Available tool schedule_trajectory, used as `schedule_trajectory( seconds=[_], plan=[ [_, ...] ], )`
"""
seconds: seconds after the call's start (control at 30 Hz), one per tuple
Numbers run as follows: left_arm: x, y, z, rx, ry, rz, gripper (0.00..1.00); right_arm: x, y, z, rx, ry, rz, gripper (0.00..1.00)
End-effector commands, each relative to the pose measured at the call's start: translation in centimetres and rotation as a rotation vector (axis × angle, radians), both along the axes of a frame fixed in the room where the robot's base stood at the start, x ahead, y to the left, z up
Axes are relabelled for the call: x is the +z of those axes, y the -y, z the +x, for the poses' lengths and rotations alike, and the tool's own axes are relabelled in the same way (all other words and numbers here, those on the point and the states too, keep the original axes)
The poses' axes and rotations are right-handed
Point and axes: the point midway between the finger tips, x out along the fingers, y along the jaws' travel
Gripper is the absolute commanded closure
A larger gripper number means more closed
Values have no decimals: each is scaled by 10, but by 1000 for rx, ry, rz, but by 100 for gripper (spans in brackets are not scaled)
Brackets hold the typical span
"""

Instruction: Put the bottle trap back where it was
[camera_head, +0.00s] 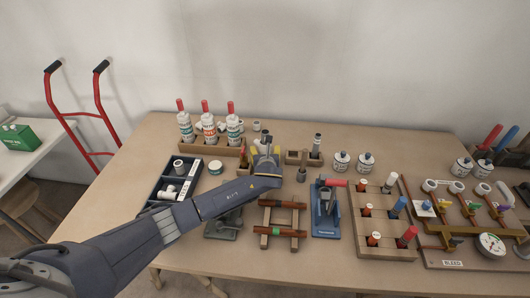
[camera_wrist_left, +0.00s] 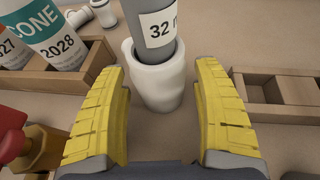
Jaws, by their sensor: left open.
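A white, rounded body with a grey tube marked "32 m" (camera_wrist_left: 157,85) stands upright on the table in the left wrist view. It looks like the bottle trap, though I cannot be certain. My left gripper (camera_head: 266,152) is open, and its yellow fingers (camera_wrist_left: 161,110) lie on either side of and nearer than the white body, with a visible gap on both sides. In the head view the gripper hides most of this object; only its grey top (camera_head: 266,138) shows above. My right gripper is not in view.
A wooden rack (camera_wrist_left: 95,62) with several bottles is close on the left. A wooden block with slots (camera_wrist_left: 243,90) is close on the right. A dark tray (camera_head: 150,193) holds white fittings. Clamps, wooden stands and a valve board (camera_head: 440,262) fill the front and right.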

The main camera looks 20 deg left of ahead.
Motion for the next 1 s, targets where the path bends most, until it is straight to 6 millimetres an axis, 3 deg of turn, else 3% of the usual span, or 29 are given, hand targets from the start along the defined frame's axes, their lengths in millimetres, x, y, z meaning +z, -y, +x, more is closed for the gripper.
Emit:
schedule_trajectory(
  seconds=[0.27, 0.8, 1.0],
  plan=[
    [5, 2, -6, -1, 0, 0, 33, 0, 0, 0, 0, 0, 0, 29],
    [37, 28, -79, -1, 0, -3, 33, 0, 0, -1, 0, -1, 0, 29],
    [45, 34, -97, -1, 0, 0, 33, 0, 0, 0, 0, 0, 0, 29]
  ],
)
